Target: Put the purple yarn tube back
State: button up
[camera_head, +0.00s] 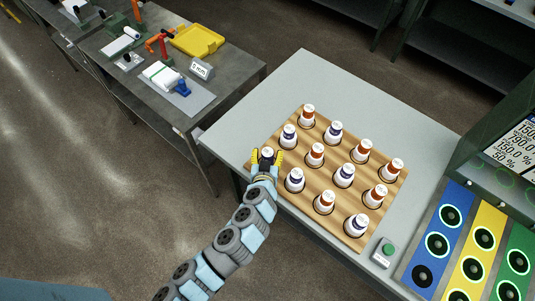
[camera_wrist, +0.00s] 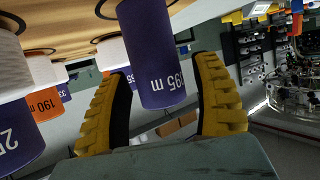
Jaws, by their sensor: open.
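A purple yarn tube (camera_wrist: 152,55) fills the middle of the wrist view, with white length lettering on its side. It is at the left corner spot of the wooden board (camera_head: 357,243); in the head view its white top (camera_head: 267,152) shows between my fingers. My gripper (camera_head: 267,157) has its yellow fingers open on either side of this tube. In the wrist view a narrow gap shows beside each finger (camera_wrist: 161,68), so neither seems to press on it. Whether the tube is fully seated is hard to tell.
Several other purple- and orange-marked tubes (camera_head: 333,133) stand on the board, close to my gripper. Blue, yellow and green strips (camera_head: 437,245) with dark round holders lie at the right. A green button (camera_head: 388,250) sits near the table's front edge. The grey table's far left is clear.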

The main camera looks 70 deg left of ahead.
jog(key=shift+s+r, duration=0.1)
jog(key=shift+r, duration=0.1)
jog(key=v, duration=1.1)
jog(key=shift+d, duration=0.4)
jog(key=shift+s+r, duration=0.1)
jog(key=shift+r, duration=0.05)
